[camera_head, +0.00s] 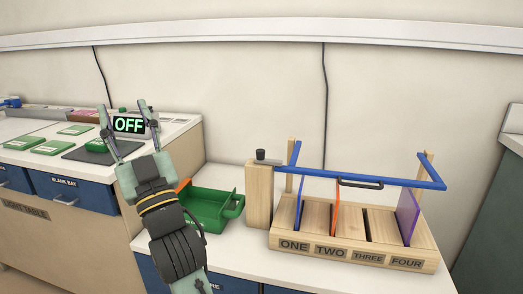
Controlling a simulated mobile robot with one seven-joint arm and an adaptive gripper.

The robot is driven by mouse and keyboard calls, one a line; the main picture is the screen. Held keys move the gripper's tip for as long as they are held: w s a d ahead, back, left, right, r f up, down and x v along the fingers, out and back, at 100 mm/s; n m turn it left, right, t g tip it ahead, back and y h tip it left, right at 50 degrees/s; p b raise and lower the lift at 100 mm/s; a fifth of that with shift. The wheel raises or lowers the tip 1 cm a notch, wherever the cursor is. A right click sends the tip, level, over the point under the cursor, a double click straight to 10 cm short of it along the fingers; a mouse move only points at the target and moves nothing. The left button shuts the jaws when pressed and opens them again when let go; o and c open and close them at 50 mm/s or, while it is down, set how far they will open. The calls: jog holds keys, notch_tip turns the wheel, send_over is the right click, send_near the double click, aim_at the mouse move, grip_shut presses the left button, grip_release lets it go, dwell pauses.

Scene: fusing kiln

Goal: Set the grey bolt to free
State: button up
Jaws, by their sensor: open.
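What looks like the grey bolt (260,154) is a small dark knob on top of a wooden post (259,195), right of centre. The post stands at the left end of a wooden rack (345,251) with slots labelled ONE to FOUR. The bolt's exact setting is too small to read. A blue bar frame (410,182) with a black handle (360,182) spans the rack. My gripper (124,108) is open and empty, fingers pointing up, left of the post and well apart from the bolt.
A green tray (211,222) sits on the counter between my arm and the rack. An OFF display (128,125) stands behind my gripper. Orange (336,206) and purple (408,213) panels stand in the rack. Green pieces (52,147) lie on the left table. Counter space before the tray is clear.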

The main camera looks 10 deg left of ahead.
jog(key=w+d+f+m+t+h, duration=0.1)
jog(key=w+d+f+m+h, duration=0.15)
jog(key=w+f+h, duration=0.4)
jog(key=w+d+f+m+t+h, duration=0.1)
jog(key=w+d+f+m+h, duration=0.2)
jog(key=w, duration=0.7)
jog(key=m+g+h+p, duration=0.2)
jog(key=h, duration=0.3)
send_near(260, 155)
jog(key=w, duration=0.1)
jog(key=p+x, duration=0.1)
jog(key=x, duration=0.9)
jog(key=shift+w+a+r+p, duration=0.1)
jog(key=shift+w+p, duration=0.1)
jog(key=shift+p, duration=0.2)
jog(key=shift+c, duration=0.4)
grip_shut()
jog(key=shift+a, duration=0.1)
